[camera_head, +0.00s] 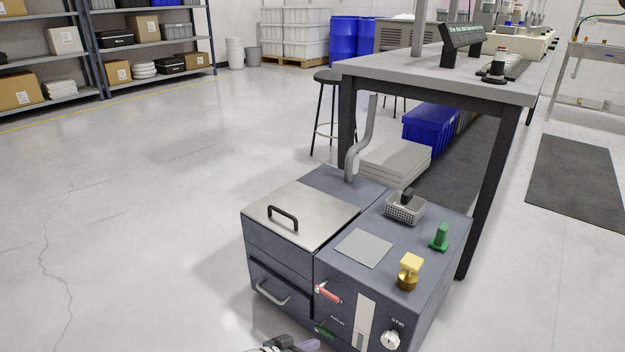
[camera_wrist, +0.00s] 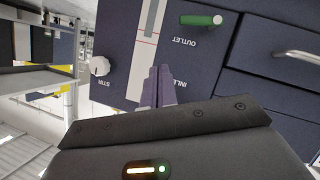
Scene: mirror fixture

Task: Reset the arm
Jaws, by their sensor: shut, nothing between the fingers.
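My gripper (camera_head: 300,345) shows at the bottom edge of the head view, low in front of a dark blue-grey machine (camera_head: 385,275). In the wrist view, my gripper's two purple-grey fingers (camera_wrist: 157,85) are together and hold nothing. They point toward the machine's front panel (camera_wrist: 195,65), which appears turned over in that view. The fingertips overlap the panel beside the white strip (camera_wrist: 148,30) and the INLET label. I cannot tell whether they touch it. Most of my arm is out of view.
The machine has a lid handle (camera_head: 283,217), a drawer handle (camera_head: 273,293), a red-tipped lever (camera_head: 328,292), a green lever (camera_head: 324,328) and a STIR knob (camera_head: 390,340). A workbench (camera_head: 440,78) stands behind. Open floor (camera_head: 130,220) lies left.

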